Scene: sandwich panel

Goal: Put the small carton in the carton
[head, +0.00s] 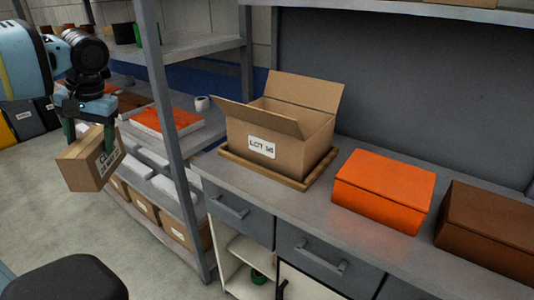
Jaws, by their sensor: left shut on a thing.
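The small carton (86,164) is a brown box with a white label, tilted in the air at the left of the head view. My left gripper (95,138) is shut on the small carton, with dark green fingers on its two sides. The carton (250,154) is a larger open cardboard box with its flaps spread and a label reading LOT and a number. It stands on a wooden tray (289,185) on the grey counter, to the right of and apart from my left gripper. Its inner floor is hidden. My right gripper is not in view.
A metal shelf rack (166,130) with an upright post stands between the small carton and the counter (310,214). An orange box (383,187) and a brown box (490,228) stand right of the tray. An upper shelf overhangs the counter's back.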

